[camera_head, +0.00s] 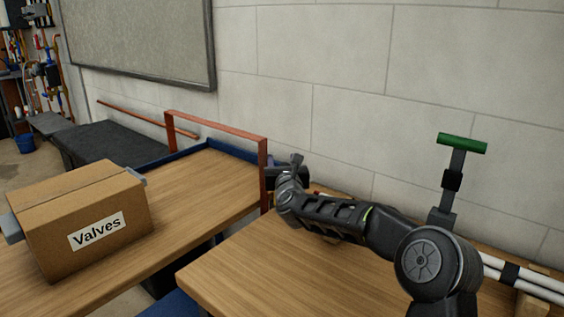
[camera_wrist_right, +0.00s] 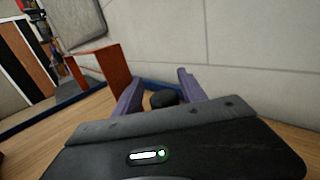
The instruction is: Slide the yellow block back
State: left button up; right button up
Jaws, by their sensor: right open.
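I see no yellow block in either view; it may be hidden behind my right arm or gripper. My right gripper (camera_head: 287,172) is at the far end of the wooden tabletop, just right of the orange-red frame (camera_head: 262,150). In the right wrist view its two purple fingers (camera_wrist_right: 160,77) stand apart, with a dark rounded thing (camera_wrist_right: 163,99) showing between them. I cannot tell whether the fingers touch that thing. The red frame shows to the left of the fingers there. My left gripper is not in view.
A cardboard box labelled Valves (camera_head: 88,215) stands on the left worktop (camera_head: 200,200). A blue edge (camera_head: 205,150) runs along its back. A green T-handle (camera_head: 462,143) stands upright at right, near white pipes (camera_head: 525,283). The block wall closes off the back.

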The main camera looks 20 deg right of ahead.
jog(key=shift+s, duration=0.15)
jog(key=b+v, duration=0.1)
jog(key=v, duration=0.6)
jog(key=shift+s, duration=0.25)
jog(key=shift+a, duration=0.1)
